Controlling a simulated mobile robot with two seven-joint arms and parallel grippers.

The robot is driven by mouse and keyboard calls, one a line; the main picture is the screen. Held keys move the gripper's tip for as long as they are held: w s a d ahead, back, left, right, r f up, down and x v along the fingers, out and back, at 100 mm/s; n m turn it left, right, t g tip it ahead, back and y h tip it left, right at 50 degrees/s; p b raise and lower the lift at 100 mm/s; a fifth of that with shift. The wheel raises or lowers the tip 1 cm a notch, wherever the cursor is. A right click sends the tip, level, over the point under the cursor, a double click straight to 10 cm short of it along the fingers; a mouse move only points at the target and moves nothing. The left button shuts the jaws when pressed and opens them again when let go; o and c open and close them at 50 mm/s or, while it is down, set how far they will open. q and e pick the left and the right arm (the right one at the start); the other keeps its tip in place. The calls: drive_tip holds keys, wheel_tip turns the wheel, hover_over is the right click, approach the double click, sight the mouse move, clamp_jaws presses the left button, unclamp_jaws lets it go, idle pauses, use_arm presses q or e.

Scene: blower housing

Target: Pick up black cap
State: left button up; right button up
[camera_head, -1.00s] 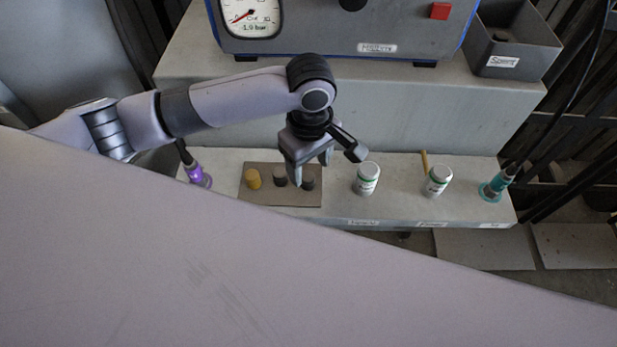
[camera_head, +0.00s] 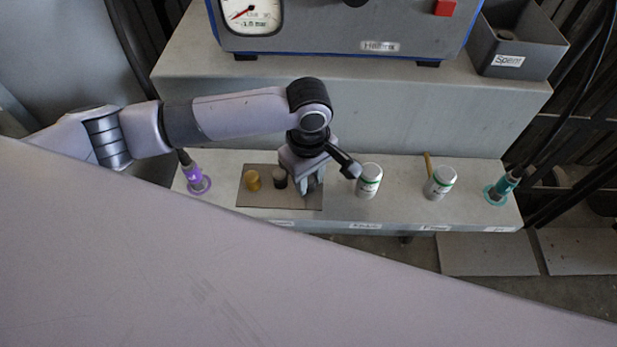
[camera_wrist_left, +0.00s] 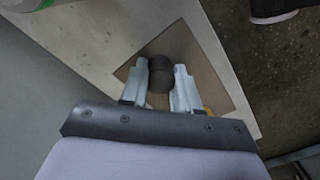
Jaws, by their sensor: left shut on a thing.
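My left gripper (camera_head: 310,189) is down at the right end of a flat brown mat (camera_head: 258,201) on the low bench. In the left wrist view its two fingers (camera_wrist_left: 161,66) are shut on a dark, round black cap (camera_wrist_left: 160,72), low over the mat. In the head view that cap is hidden behind the fingers. My right gripper is not in view.
A white jar (camera_head: 369,181) stands close right of the gripper, with another white jar (camera_head: 439,183) farther right. A purple-ended hose (camera_head: 197,180) and a teal one (camera_head: 501,188) are at the bench ends. Behind are a gauge box (camera_head: 330,38) and a grey bin (camera_head: 515,42).

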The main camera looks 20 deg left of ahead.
use_arm(q)
drive_tip(key=shift+r, duration=0.25)
wheel_tip(320, 180, up, 20)
drive_tip(key=p, duration=0.5)
drive_tip(key=shift+f, duration=0.25)
